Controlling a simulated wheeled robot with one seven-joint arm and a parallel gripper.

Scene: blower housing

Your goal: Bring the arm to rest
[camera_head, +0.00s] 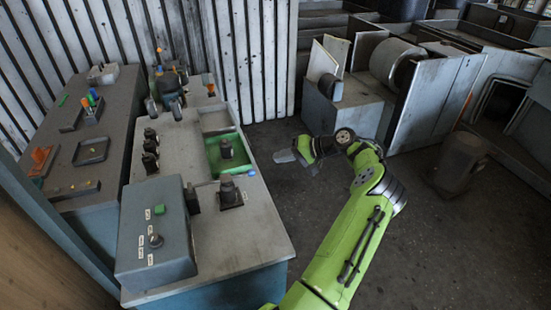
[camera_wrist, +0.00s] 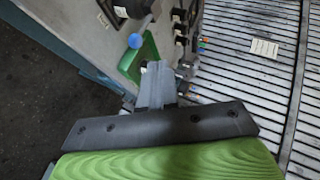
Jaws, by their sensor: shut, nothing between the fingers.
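My gripper (camera_head: 287,156) is shut and empty at the end of my green arm. In the head view it is held in the air just right of the workbench (camera_head: 254,255), over the floor side. The arm reaches up from the lower middle and bends left at the wrist. In the wrist view the closed fingers (camera_wrist: 155,85) point toward the bench, with the green tray (camera_wrist: 150,48) behind them. I cannot tell the exact gap between the fingers and the bench edge.
The bench carries a grey control box (camera_head: 135,258), a green tray (camera_head: 236,143) with a dark part, and a blue-tipped lever (camera_head: 250,173). A second bench (camera_head: 108,140) stands left. Grey cabinets (camera_head: 435,90) stand back right. The floor (camera_head: 455,250) at right is mostly clear.

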